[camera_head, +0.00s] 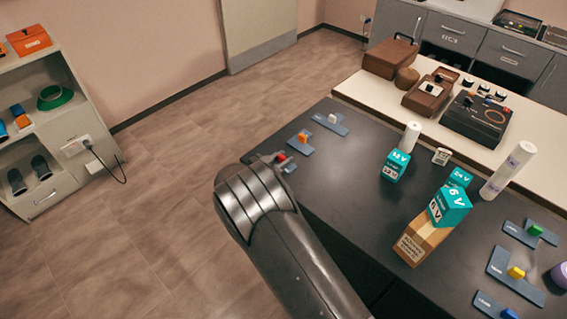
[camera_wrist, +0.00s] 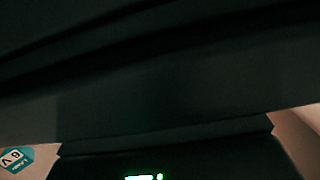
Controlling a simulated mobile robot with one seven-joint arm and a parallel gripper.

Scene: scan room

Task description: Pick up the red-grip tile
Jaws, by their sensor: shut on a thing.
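The red-grip tile (camera_head: 289,168) is a small blue-grey plate with a red grip, at the left edge of the dark table. It is partly hidden behind my arm. My gripper (camera_head: 278,158) is at the red grip and shut on it. Most of the fingers are hidden by my own wrist. Whether the tile touches the table I cannot tell. The wrist view is almost all dark and shows neither the tile nor the fingertips clearly.
Orange-grip (camera_head: 301,143) and white-grip (camera_head: 331,123) tiles lie just beyond. Teal boxes (camera_head: 397,165), a cardboard box (camera_head: 418,240) and a white cylinder (camera_head: 508,170) stand right on the dark table (camera_head: 350,185). A teal box (camera_wrist: 17,160) shows in the wrist view.

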